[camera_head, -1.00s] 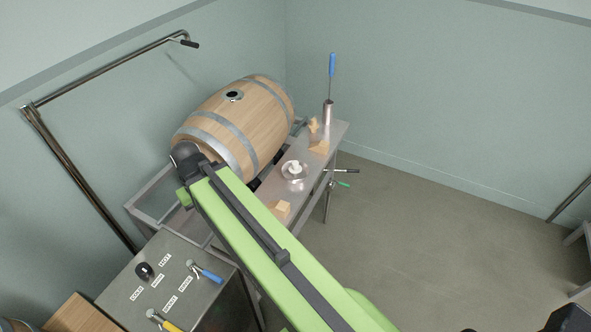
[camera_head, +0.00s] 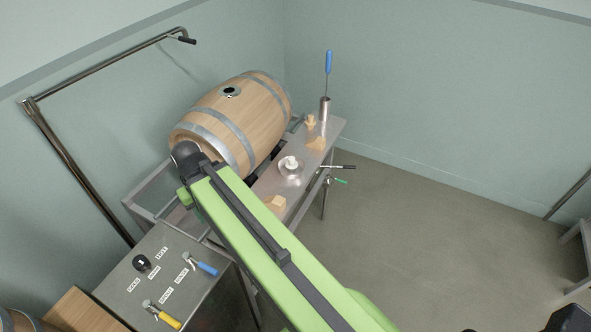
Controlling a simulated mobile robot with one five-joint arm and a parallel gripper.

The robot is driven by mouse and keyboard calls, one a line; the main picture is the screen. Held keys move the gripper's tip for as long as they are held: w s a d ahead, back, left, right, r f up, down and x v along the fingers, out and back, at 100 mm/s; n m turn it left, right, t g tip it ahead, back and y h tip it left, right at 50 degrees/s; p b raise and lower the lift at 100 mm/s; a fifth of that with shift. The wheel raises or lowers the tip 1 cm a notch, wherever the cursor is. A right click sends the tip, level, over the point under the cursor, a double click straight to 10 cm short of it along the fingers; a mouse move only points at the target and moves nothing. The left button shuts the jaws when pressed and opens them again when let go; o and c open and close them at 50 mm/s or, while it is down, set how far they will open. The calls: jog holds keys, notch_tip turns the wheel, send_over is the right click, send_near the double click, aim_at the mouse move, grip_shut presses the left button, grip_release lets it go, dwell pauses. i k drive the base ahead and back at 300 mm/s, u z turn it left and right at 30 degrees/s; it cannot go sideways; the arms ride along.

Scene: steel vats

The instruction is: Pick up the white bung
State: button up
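The white bung (camera_head: 291,162) sits in a small round metal dish (camera_head: 285,174) on the steel bench beside the barrel. My green arm reaches from the lower right up to a dark joint in front of the barrel's near end, left of the bung. The gripper itself does not show, and the bung is apart from the visible arm.
A wooden barrel (camera_head: 236,117) lies behind the dish. Wooden blocks (camera_head: 316,143), (camera_head: 277,203) and a metal cylinder with a blue-handled tool (camera_head: 328,62) stand on the bench (camera_head: 327,128). A labelled control box (camera_head: 212,292) is at lower left.

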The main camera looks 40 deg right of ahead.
aim_at(291, 165)
jog(key=z, duration=0.25)
jog(key=k, duration=0.45)
jog(key=u, duration=3.1)
jog(key=k, duration=1.75)
jog(key=z, duration=0.9)
jog(key=i, duration=1)
jog(key=z, duration=0.05)
